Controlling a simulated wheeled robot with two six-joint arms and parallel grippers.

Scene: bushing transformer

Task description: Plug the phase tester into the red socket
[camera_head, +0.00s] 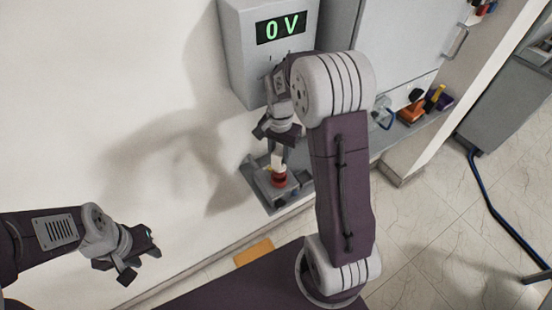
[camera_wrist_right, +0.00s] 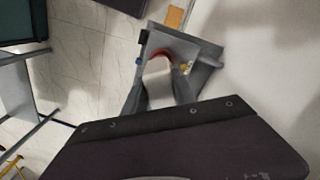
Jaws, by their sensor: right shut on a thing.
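The red socket (camera_head: 279,179) stands on a grey base plate (camera_head: 262,192) against the wall in the head view. Its red rim (camera_wrist_right: 160,54) shows as an arc in the wrist view. My right gripper (camera_head: 278,140) is above the socket, pointing down, shut on the pale phase tester (camera_head: 278,158). The tester (camera_wrist_right: 159,88) also shows between the fingers in the wrist view. Its lower end meets the red socket in the picture; how deep it sits I cannot tell. My left gripper (camera_head: 140,262) is empty at lower left, fingers apart.
A grey box with a display reading 0 V (camera_head: 281,27) is on the wall above the socket. A yellow-orange block (camera_head: 254,251) lies below. An orange tool (camera_head: 411,112) and other items lie on the shelf at right.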

